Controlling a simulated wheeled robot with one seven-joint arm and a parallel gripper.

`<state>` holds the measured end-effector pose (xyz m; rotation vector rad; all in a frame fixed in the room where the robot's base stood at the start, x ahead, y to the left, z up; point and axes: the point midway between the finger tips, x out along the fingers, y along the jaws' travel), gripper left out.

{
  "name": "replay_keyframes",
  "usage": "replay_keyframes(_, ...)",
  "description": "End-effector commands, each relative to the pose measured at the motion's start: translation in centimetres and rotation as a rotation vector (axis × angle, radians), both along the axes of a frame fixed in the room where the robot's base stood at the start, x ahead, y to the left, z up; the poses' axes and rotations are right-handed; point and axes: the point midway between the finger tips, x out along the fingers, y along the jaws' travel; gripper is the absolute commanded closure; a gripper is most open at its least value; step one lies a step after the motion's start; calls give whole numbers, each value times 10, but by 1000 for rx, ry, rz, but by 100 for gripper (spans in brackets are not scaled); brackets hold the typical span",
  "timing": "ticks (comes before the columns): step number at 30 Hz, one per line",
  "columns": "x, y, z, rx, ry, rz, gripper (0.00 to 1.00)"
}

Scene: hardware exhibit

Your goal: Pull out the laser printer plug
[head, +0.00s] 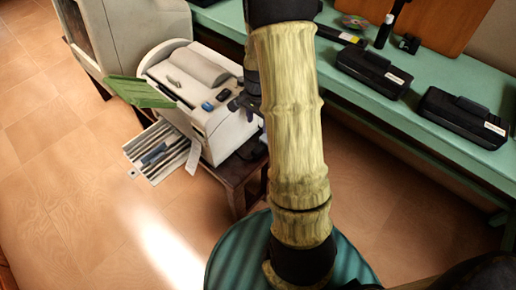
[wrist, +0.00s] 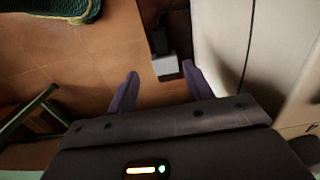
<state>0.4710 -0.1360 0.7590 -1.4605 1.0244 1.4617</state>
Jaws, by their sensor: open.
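The laser printer (head: 215,125) is a cream machine with a green flap, standing on a small dark wooden table (head: 238,178) in the head view. My gripper (head: 246,100) is at the printer's right side there, partly hidden by my arm. In the wrist view my gripper (wrist: 160,70) is open, with two purple-grey fingers apart. A small light grey block (wrist: 165,66) shows between and just beyond the fingertips, nearer the right one. A dark piece (wrist: 158,42) adjoins it. These look like a plug and its socket, but I cannot tell which is which. I see no contact with the fingers.
A pale panelled surface (wrist: 228,40) stands close to the right finger in the wrist view. A green bench (head: 420,125) with black devices (head: 372,70) runs along the right in the head view. A larger cream machine (head: 125,30) is behind the printer. Tiled floor lies open at left.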

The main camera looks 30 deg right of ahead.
Motion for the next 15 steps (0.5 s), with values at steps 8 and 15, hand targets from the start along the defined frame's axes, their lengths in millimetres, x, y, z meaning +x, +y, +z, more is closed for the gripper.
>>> replay_keyframes(8,-1,0,-52,1,3,-1,49)
replay_keyframes(15,-1,0,-94,1,3,-1,49)
